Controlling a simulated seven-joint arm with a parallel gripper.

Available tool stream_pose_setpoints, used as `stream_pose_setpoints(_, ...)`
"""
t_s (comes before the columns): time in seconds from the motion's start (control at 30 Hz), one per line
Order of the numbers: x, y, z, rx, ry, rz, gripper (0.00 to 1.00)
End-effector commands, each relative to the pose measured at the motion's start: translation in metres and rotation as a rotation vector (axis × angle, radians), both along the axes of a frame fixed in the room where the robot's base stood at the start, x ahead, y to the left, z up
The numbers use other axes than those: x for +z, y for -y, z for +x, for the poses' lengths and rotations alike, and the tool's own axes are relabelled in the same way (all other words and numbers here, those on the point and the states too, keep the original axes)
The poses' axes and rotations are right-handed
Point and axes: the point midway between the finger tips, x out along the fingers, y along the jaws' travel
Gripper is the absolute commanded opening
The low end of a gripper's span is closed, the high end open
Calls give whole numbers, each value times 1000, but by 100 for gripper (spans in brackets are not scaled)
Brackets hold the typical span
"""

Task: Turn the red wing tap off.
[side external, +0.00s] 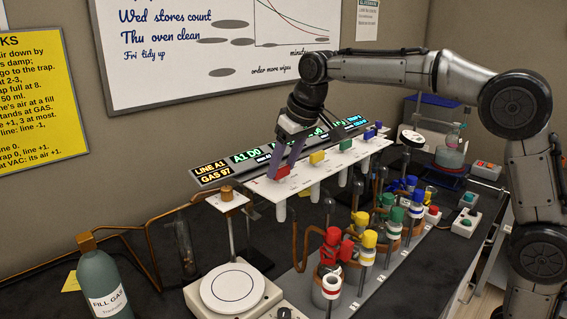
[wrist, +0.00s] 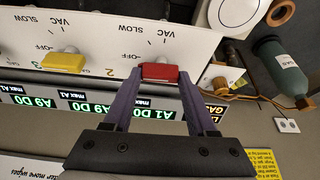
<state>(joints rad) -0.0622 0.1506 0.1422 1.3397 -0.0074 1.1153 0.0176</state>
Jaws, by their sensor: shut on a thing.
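The red wing tap (side external: 283,171) is the leftmost tap on the white panel in the side view. It also shows in the wrist view (wrist: 160,73), its wing lying roughly crosswise in the picture. My gripper (side external: 287,163) reaches down to it from above. In the wrist view my gripper (wrist: 160,76) has one purple finger at each end of the red wing, shut on it. Printed "VAC", "SLOW" and "OFF" marks show on the panel near the tap. The exact mark the tap points to cannot be told.
A yellow tap (side external: 317,158), a green tap (side external: 345,145) and a blue tap (side external: 370,134) follow along the panel (side external: 262,188). Lit displays (side external: 212,171) stand behind it. A fill gas bottle (side external: 103,284) is at left.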

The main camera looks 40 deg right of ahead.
Motion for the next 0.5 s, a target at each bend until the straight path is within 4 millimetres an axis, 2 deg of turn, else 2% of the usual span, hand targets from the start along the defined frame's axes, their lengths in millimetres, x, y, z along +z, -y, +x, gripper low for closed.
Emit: stream_pose_setpoints(0.5, -1, 0, -1, -48, -5, 0, 2)
